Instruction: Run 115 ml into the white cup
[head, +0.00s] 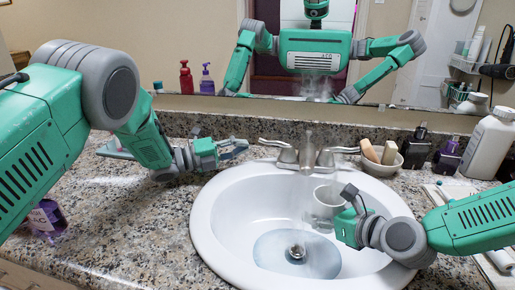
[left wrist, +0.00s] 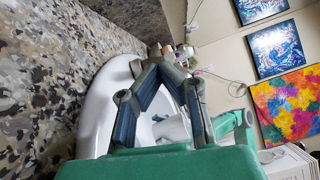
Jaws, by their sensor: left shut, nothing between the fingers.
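The white cup (head: 327,201) is over the basin of the white sink (head: 215,215), just right of and below the faucet spout (head: 306,158). My right gripper (head: 338,208) is at the cup's right side with its fingers closed on it; part of the cup is hidden. A pale, hazy streak falls from the spout beside the cup, and shallow water lies around the drain (head: 297,252). My left gripper (head: 240,147) is shut and empty, left of the faucet's left handle (head: 272,143). Its fingers (left wrist: 156,58) meet at the tips in the left wrist view.
A bowl with soap bars (head: 380,165), dark bottles (head: 415,148) and a large white bottle (head: 488,145) stand right of the faucet. The speckled counter (head: 135,225) left of the sink is mostly clear. A mirror (head: 225,105) runs behind.

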